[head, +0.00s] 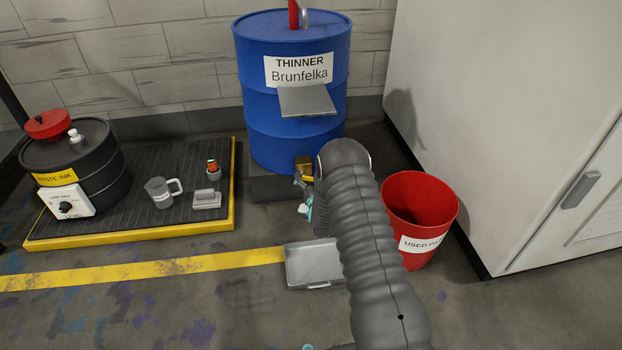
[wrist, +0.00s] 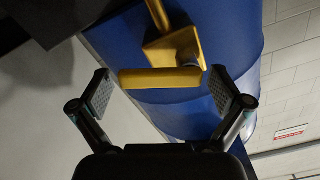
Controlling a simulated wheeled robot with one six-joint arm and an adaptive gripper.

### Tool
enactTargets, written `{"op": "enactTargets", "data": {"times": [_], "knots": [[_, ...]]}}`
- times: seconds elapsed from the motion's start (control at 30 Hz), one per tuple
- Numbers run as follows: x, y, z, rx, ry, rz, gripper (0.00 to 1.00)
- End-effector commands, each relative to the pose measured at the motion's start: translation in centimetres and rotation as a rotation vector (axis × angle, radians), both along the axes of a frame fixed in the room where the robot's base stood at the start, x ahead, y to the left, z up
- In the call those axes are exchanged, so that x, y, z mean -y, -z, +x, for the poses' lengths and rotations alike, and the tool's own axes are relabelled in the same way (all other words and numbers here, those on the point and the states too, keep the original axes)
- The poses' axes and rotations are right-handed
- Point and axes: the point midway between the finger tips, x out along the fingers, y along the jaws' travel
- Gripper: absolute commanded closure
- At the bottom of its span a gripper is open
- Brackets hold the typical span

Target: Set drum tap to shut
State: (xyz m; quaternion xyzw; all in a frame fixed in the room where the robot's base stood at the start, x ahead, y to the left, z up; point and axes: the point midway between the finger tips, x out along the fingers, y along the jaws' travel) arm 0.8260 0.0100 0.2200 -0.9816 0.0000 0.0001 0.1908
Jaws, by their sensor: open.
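The blue thinner drum (head: 291,132) stands on a dark block against the wall. Its brass tap (head: 303,163) is low on the drum's front, partly hidden by my arm in the head view. In the wrist view the tap body (wrist: 172,48) shows with its bar-shaped handle (wrist: 160,78) lying crosswise in the picture. My gripper (wrist: 165,90) is open and empty. Its two pads are at either side of the handle, with a gap at each end, and the handle lies around fingertip level. In the head view my gripper (head: 303,192) is mostly hidden behind my arm.
A grey tray (head: 312,267) lies on the floor below the tap. A red bin (head: 425,200) stands close right of my arm, beside a white cabinet (head: 480,130). At left, a yellow-edged platform (head: 140,235) bears a black waste ink drum (head: 85,155) and a mug (head: 160,192).

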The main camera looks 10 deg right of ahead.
Motion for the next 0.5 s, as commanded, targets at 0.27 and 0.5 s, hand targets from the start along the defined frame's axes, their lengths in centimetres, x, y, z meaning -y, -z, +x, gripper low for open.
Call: {"op": "enactTargets", "data": {"times": [0.27,0.5], "knots": [[0.01,0.01,-0.02,0.0,0.0,0.0,0.22],[0.03,0.01,-0.02,0.0,0.001,-0.001,0.56]]}}
